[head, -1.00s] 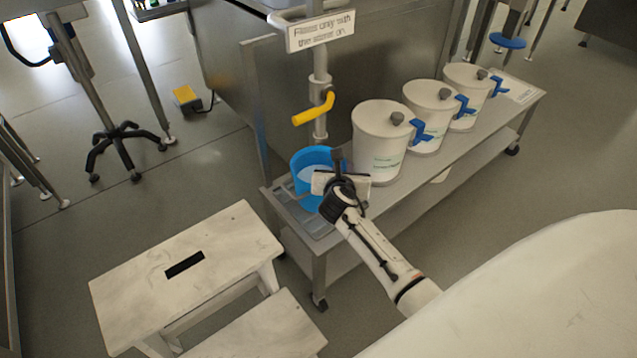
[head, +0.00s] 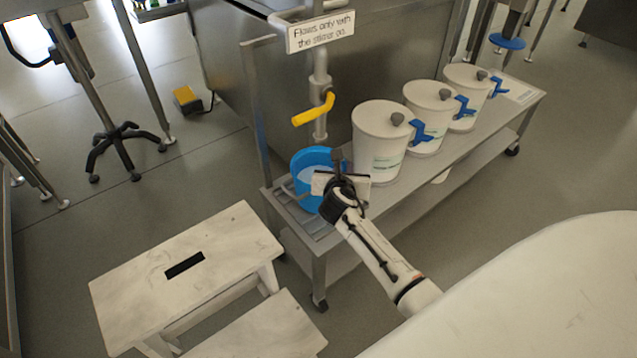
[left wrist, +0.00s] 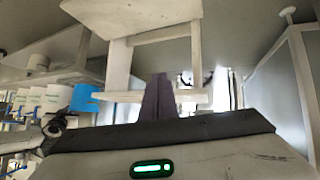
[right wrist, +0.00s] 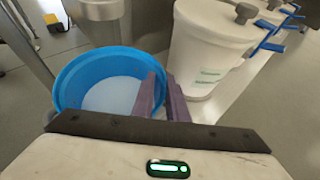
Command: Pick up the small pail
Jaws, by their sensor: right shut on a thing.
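The small blue pail (head: 301,165) is at the left end of the metal cart, below the pipe with the yellow handle. Pale white shows inside it in the right wrist view, where its blue wall (right wrist: 68,85) faces me. My right gripper (head: 338,165) is shut on the pail's right side, at the rim; its fingers also show in the right wrist view (right wrist: 163,95). My arm hides part of the pail, and I cannot tell whether its base touches the grate. My left gripper (left wrist: 160,98) is shut and empty, away from the pail, which shows small in the left wrist view (left wrist: 86,98).
Several white lidded tubs with blue taps, the nearest one (head: 378,140), stand right of the pail. The yellow handle (head: 313,110) and a sign (head: 320,32) are above it. A white step stool (head: 225,240) stands in front. Open floor lies left.

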